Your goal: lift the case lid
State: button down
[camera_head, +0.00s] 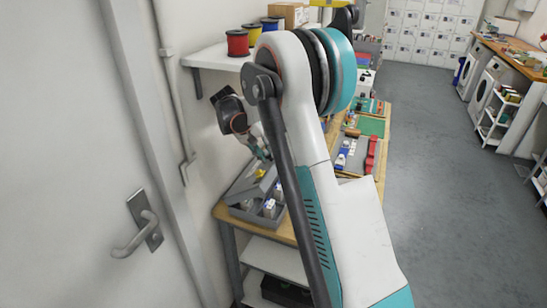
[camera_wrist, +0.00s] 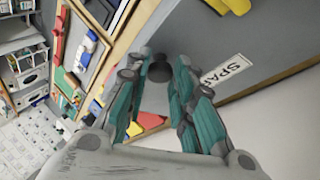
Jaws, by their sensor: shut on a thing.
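The grey case (camera_head: 244,212) stands on the near end of the wooden bench, against the wall. Its grey lid (camera_head: 266,184) looks tilted up over the case; how far is hard to tell. In the wrist view the lid (camera_wrist: 262,62) is a grey panel with a white label (camera_wrist: 222,68) reading "SPAR", the rest cut off. A dark round knob (camera_wrist: 160,70) shows between the fingertips of my gripper (camera_wrist: 158,76), which is shut on it. In the head view my gripper (camera_head: 263,152) is small, above the case, and my arm covers part of the scene.
Small white and blue items (camera_head: 269,208) sit in the case. Boards and trays with coloured parts (camera_head: 355,150) lie farther along the bench. A wall shelf (camera_head: 212,57) with spools is above. A door (camera_head: 60,150) is at left; open floor (camera_head: 435,190) is at right.

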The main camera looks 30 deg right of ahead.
jog(key=shift+w+a+r, duration=0.2)
jog(key=shift+w+a, duration=0.2)
jog(key=shift+w, duration=0.1)
jog(key=shift+w+a+r, duration=0.2)
jog(key=shift+w+a, duration=0.2)
jog(key=shift+w, duration=0.05)
